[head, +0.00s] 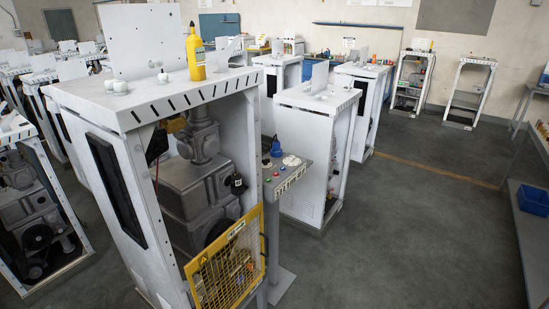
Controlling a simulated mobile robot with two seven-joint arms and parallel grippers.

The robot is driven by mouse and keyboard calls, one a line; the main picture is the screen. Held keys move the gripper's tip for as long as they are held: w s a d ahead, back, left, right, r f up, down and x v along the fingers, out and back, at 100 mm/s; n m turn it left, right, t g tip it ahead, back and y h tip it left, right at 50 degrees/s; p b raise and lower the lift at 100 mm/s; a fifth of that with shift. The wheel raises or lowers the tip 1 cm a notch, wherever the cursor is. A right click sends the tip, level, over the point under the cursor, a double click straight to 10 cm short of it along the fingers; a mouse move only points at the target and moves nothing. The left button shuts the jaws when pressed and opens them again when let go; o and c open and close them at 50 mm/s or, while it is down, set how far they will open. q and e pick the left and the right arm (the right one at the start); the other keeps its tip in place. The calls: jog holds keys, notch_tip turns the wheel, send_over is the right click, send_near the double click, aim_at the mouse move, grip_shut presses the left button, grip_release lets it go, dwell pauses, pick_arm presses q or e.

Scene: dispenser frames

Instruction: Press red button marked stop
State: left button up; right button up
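A grey control panel (296,178) on a pedestal stands beside the right side of the nearest white dispenser frame (145,100). Small coloured buttons (276,171) sit on its sloped top, some reddish and some green or blue. They are too small for me to tell which one is marked stop. Dark lettering runs along the panel's front edge but cannot be read. Neither of my grippers is in view.
A yellow mesh guard (228,264) hangs at the near frame's lower front. A yellow bottle (195,54) stands on top. A blue-topped item (276,149) rests on the panel. Another white cabinet (308,148) stands behind. Open floor (420,220) lies right, with a blue bin (533,200) beyond.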

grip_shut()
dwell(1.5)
